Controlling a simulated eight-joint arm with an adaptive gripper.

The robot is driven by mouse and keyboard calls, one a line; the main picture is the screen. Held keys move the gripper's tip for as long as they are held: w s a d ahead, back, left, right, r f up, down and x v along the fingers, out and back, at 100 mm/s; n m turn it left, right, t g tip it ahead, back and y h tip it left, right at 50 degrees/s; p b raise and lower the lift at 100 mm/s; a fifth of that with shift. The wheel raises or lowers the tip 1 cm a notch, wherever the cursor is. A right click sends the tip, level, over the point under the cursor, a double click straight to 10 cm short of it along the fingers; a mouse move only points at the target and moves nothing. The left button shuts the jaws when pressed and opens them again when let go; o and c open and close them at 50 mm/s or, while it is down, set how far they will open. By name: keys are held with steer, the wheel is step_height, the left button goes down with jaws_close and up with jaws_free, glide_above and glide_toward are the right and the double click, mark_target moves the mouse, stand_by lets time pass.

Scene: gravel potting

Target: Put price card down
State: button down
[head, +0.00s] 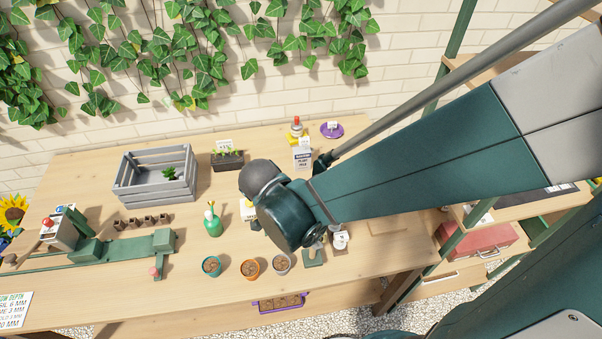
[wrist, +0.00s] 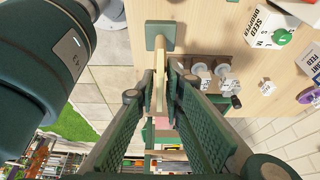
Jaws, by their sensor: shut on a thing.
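My gripper (wrist: 155,88) is shut on a thin pale wood-coloured piece (wrist: 161,68) in the wrist view. It looks like the price card seen nearly edge-on, with no print readable. Its far end lies over or against a green square block (wrist: 158,28); I cannot tell whether they touch. In the head view my arm hides most of the gripper. The green block (head: 313,260) shows there near the table's front, just below my wrist.
Three small pots, blue (head: 211,267), orange (head: 250,269) and grey (head: 282,264), stand left of the green block. White-topped items (wrist: 204,70) stand close right of my fingers.

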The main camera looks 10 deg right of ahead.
steer(key=shift+f+b, duration=0.4)
steer(key=shift+f, duration=1.8)
steer(key=c, duration=2.4)
jaws_free()
steer(key=shift+r, duration=0.1)
steer(key=shift+r, duration=0.1)
steer(key=shift+p+v, duration=1)
steer(key=shift+v, duration=5.05)
